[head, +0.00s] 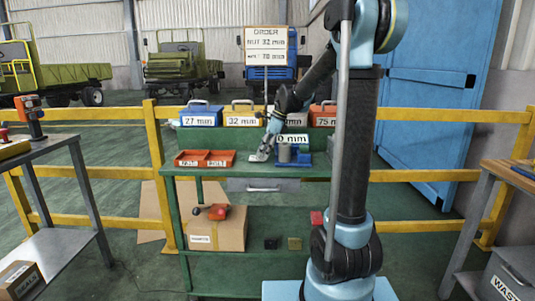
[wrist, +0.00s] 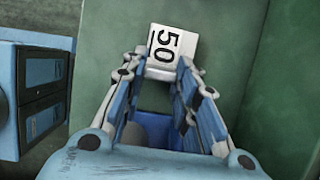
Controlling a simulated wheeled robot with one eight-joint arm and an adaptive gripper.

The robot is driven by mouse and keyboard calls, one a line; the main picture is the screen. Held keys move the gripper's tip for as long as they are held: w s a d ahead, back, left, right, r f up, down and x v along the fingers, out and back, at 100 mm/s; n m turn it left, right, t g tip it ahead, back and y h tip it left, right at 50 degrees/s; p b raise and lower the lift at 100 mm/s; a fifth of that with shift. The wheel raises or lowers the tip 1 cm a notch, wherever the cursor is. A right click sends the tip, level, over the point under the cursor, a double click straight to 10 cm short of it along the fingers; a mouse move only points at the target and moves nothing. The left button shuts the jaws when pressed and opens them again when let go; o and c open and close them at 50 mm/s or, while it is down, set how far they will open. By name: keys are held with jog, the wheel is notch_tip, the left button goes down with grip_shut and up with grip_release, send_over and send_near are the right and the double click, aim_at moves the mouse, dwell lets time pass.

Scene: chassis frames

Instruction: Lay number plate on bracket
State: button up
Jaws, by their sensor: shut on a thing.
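A white number plate (wrist: 172,42) shows "50" turned sideways at my fingertips in the wrist view; its lower part is hidden by the fingers. In the head view a white plate (head: 291,138) reads "0 mm", its left end covered by my arm. My gripper (wrist: 162,70) is shut on the number plate. In the head view my gripper (head: 262,152) is over the green bench, left of a blue fixture (head: 303,160) with a grey cylinder (head: 284,153). I cannot make out which part is the bracket, or whether the plate touches it.
Blue (head: 202,116), yellow (head: 243,116) and red (head: 322,115) labelled cases stand along the back of the green bench (head: 225,171). A yellow railing (head: 420,115) runs behind. An order board (head: 270,46) stands at the back.

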jog(key=shift+f, duration=0.2)
jog(key=o, duration=1.1)
